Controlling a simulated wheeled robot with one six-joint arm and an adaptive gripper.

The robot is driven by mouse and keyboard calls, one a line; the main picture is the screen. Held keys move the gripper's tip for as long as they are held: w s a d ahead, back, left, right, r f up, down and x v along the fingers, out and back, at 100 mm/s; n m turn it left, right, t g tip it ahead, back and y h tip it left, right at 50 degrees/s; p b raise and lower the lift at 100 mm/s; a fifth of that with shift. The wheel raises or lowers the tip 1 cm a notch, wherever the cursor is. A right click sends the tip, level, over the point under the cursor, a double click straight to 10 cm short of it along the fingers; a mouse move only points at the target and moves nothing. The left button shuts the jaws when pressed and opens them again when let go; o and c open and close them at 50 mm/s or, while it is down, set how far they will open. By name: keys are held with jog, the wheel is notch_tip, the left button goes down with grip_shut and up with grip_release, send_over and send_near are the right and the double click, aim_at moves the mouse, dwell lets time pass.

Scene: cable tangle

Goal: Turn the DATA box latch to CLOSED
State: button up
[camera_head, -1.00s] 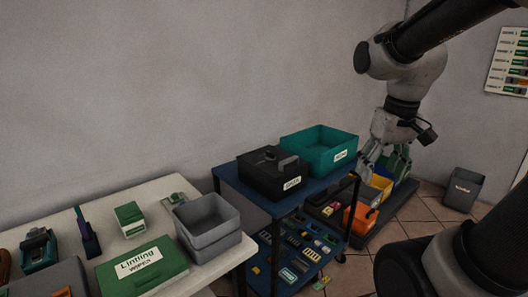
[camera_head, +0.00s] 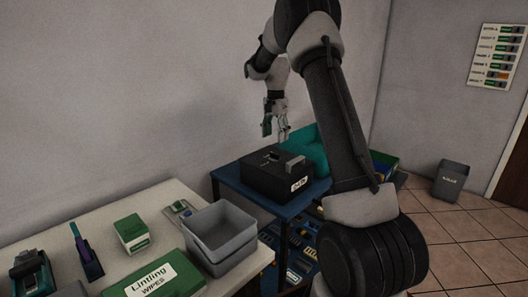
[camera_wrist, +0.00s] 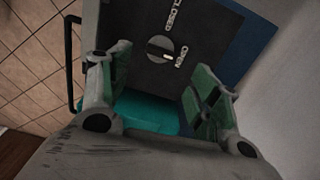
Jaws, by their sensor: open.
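The black DATA box (camera_head: 275,181) sits on the blue cart top, its white label facing front. In the wrist view its dark lid (camera_wrist: 130,25) carries a round grey latch (camera_wrist: 160,48) with a dark bar and a pale mark. The words CLOSED and OPEN are printed beside the latch; the pale mark lies toward the OPEN side, though its exact angle is hard to tell. My gripper (camera_head: 275,134) is above the box, pointing down. In the wrist view its green-padded fingers (camera_wrist: 158,88) are spread, empty, and apart from the latch.
A teal bin (camera_head: 306,147) stands behind the box, partly hidden by my arm. The blue cart (camera_head: 228,180) adjoins a pale table (camera_head: 80,227) with a grey bin (camera_head: 216,230) and a green wipes box (camera_head: 155,279). The wall is close behind.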

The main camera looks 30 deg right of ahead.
aim_at(274, 156)
jog(key=shift+a, duration=0.1)
jog(key=shift+f+m, duration=0.3)
jog(key=shift+f, duration=0.1)
notch_tip(274, 156, down, 7)
jog(key=shift+r, duration=0.1)
jog(key=c, duration=1)
